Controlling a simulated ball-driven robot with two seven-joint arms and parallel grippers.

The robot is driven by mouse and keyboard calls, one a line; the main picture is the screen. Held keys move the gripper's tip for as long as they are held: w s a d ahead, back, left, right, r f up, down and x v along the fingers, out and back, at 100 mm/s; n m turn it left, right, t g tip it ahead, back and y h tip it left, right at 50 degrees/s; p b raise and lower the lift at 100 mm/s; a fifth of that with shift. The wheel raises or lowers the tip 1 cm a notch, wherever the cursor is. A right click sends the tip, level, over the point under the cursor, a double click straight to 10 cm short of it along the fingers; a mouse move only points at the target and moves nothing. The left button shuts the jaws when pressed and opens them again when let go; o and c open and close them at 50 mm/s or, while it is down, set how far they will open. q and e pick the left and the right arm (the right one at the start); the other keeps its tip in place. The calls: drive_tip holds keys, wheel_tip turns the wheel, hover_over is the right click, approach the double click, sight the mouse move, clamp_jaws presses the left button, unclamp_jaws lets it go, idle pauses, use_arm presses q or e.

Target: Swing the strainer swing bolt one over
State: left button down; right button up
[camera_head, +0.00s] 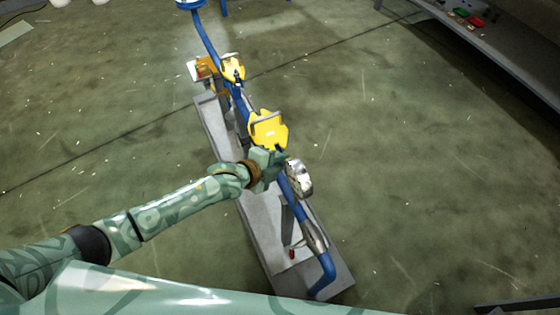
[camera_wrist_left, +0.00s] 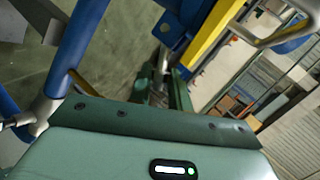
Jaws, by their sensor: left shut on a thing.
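The yellow strainer (camera_head: 268,131) sits on the blue pipe line, with a metal bar handle across its top. My left gripper (camera_head: 272,158) is at the strainer's near side, just below the yellow body. In the left wrist view the green fingers (camera_wrist_left: 168,88) are shut on a small grey part beside the blue bracket (camera_wrist_left: 174,24). I take this part for swing bolt one; it is mostly hidden by the fingers, and its angle cannot be told. The strainer's yellow side (camera_wrist_left: 208,38) and its metal handle (camera_wrist_left: 258,38) show close by. My right gripper is out of view.
The blue pipe (camera_head: 325,272) runs along a grey plinth (camera_head: 265,235). A silver fitting (camera_head: 300,178) stands just right of my gripper. A second yellow body (camera_head: 233,69) is farther up the line. A grey bench (camera_head: 500,50) is at the upper right. Floor on both sides is clear.

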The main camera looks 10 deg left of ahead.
use_arm(q)
drive_tip(key=shift+a, duration=0.1)
idle(0.4)
drive_tip(key=c, duration=1.5)
unclamp_jaws()
drive_tip(key=shift+c, duration=0.2)
drive_tip(key=shift+r, duration=0.1)
drive_tip(key=p+v, duration=0.6)
drive_tip(key=v, duration=1)
drive_tip(key=shift+w+a+r, duration=0.1)
